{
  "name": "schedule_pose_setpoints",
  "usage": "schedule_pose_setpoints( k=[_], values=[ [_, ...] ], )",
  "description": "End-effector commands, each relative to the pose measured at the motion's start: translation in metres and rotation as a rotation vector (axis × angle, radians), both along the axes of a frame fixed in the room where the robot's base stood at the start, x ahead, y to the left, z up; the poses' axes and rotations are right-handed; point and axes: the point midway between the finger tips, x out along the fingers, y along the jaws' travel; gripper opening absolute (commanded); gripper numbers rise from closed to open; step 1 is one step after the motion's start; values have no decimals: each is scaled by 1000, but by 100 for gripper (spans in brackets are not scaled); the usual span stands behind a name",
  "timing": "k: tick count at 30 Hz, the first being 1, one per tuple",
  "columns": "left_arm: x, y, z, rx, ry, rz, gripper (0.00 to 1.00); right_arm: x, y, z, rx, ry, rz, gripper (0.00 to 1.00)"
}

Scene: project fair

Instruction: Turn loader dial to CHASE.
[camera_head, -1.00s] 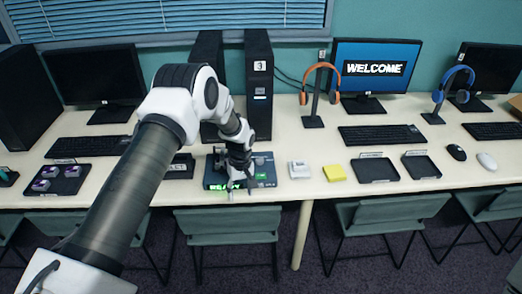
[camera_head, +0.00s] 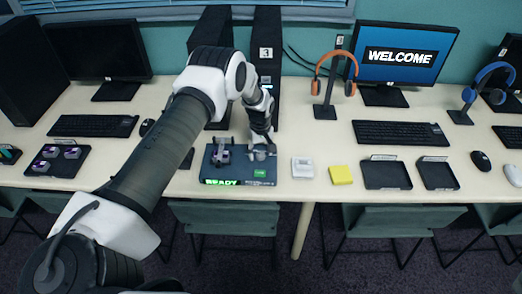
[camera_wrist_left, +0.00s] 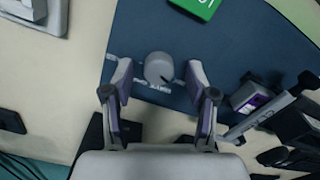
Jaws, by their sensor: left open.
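The loader (camera_head: 208,170) is a dark blue box with a glowing green READY display on its front, near the table's front edge. Its dial (camera_wrist_left: 158,68) is a round grey knob with a dark pointer mark and small white labels around it, too small to read surely. My left gripper (camera_head: 262,148) is over the loader's right part. In the left wrist view my left gripper (camera_wrist_left: 158,76) is open, its fingers on either side of the dial, with visible gaps. I cannot tell how far above the panel the fingertips are. My right gripper is out of view.
A dark lever-like part with a purple-marked block (camera_wrist_left: 250,98) stands on the loader beside the dial. A green plate (camera_head: 259,174) lies on its front. A white box (camera_head: 302,168), a yellow pad (camera_head: 341,175) and black trays (camera_head: 386,174) lie to the right. A black tower (camera_head: 267,60) stands behind.

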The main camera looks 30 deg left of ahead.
Motion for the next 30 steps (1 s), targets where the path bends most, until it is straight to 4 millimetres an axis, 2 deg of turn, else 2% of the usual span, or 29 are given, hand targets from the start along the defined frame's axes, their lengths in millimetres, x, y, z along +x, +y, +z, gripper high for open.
schedule_pose_setpoints(
  k=[8,11,13,23,30],
  values=[
    [0,0,-5,-1,-1,1,58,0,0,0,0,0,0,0],
    [0,0,-5,-1,-1,1,26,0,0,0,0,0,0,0],
    [0,0,-5,-1,-1,1,1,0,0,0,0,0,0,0],
    [-1,0,-7,0,0,-12,0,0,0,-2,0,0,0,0],
    [-1,0,-9,0,0,-94,0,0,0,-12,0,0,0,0]
  ],
)
